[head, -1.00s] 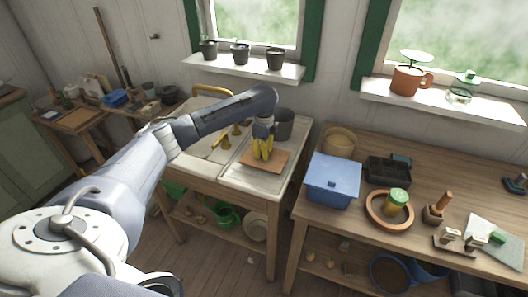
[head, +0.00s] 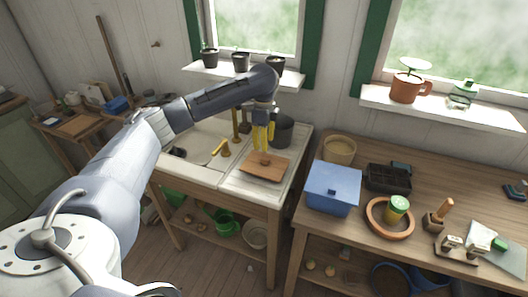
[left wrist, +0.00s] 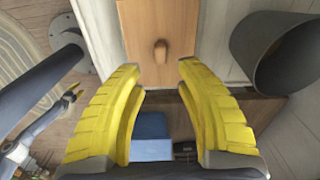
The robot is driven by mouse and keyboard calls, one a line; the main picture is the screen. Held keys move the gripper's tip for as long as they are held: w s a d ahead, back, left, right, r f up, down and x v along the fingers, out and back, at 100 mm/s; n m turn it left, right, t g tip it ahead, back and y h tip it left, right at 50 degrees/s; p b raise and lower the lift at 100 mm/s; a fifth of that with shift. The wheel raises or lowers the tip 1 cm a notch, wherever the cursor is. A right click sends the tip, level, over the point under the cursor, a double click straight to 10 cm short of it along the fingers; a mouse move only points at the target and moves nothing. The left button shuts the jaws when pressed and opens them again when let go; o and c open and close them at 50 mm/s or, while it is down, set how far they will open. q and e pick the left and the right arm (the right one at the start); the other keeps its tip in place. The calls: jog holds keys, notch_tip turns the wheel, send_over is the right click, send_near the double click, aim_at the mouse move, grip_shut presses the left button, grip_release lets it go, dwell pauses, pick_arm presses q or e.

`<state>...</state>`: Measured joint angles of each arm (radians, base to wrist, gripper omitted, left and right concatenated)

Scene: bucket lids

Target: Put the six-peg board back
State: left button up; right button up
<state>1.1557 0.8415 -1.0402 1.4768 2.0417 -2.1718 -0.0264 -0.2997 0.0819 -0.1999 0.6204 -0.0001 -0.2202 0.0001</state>
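A flat brown wooden board (head: 281,168) with a single knob (head: 265,158) on top rests on the pale drainboard beside the sink. No pegs show on its upper side; its underside is hidden. My left gripper (head: 263,139) is just above the board, yellow fingers pointing down. In the left wrist view the board (left wrist: 178,22) and knob (left wrist: 161,50) lie beyond the fingertips (left wrist: 157,75), which are apart with nothing between them. What looks like my right gripper (left wrist: 72,92) is small at the left of that view; its opening is unclear.
A dark grey pot (head: 282,132) stands close behind the board; it also shows in the left wrist view (left wrist: 285,55). A brass tap (head: 221,148) is at the sink. A blue lidded box (head: 333,187), a terracotta ring (head: 372,222) and a seed tray (head: 388,178) stand on the right bench.

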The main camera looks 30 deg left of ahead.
pick_arm(q)
jog(key=shift+r, duration=1.9)
